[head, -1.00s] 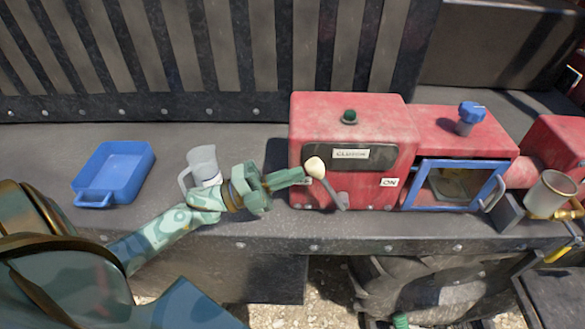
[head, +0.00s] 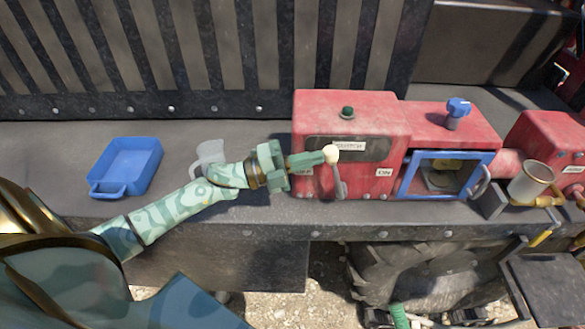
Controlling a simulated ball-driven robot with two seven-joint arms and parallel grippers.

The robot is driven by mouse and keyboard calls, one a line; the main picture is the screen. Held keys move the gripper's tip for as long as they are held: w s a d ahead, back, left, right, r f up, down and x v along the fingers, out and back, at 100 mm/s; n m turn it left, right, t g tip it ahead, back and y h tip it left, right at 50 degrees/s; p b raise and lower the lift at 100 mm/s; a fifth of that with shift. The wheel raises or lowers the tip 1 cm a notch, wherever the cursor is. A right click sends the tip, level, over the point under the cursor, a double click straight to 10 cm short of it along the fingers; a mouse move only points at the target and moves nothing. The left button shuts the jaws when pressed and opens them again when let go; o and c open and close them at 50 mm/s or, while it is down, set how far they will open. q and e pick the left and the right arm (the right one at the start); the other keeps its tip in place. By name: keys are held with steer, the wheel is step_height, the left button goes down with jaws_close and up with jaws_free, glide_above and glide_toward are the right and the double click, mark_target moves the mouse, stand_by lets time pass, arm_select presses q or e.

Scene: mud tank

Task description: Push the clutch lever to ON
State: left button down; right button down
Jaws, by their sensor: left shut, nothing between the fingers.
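The clutch lever (head: 336,173) stands on the front of the red clutch box (head: 350,110), in front of the dark panel with the CLUTCH label (head: 349,146). Its cream knob (head: 330,154) is at the top and its shaft is close to upright, leaning slightly left. The ON label (head: 384,172) is to the right of the lever. My left gripper (head: 322,158) is shut and empty, with its fingertips at the left side of the knob, seemingly touching it.
A blue tray (head: 108,188) and a grey translucent jug (head: 209,153), partly hidden by my left arm, stand on the bench to the left. Right of the lever are a blue-framed window (head: 407,180), a blue knob (head: 458,106) and a pale cup (head: 530,182).

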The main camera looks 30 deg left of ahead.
mark_target(329, 153)
arm_select(q)
steer(key=x, duration=0.3)
steer(key=shift+w+a+r+p, duration=0.1)
steer(key=shift+w+r+p, duration=0.05)
steer(key=shift+r+p, duration=0.15)
steer(key=shift+w+d, duration=0.2)
steer(key=shift+d+r, duration=0.25)
steer(key=shift+d, duration=0.2)
steer(key=shift+w+d, duration=0.15)
arm_select(e)
steer(key=shift+w+a+r, duration=0.15)
steer(key=shift+w+r, duration=0.25)
steer(key=shift+r, duration=0.25)
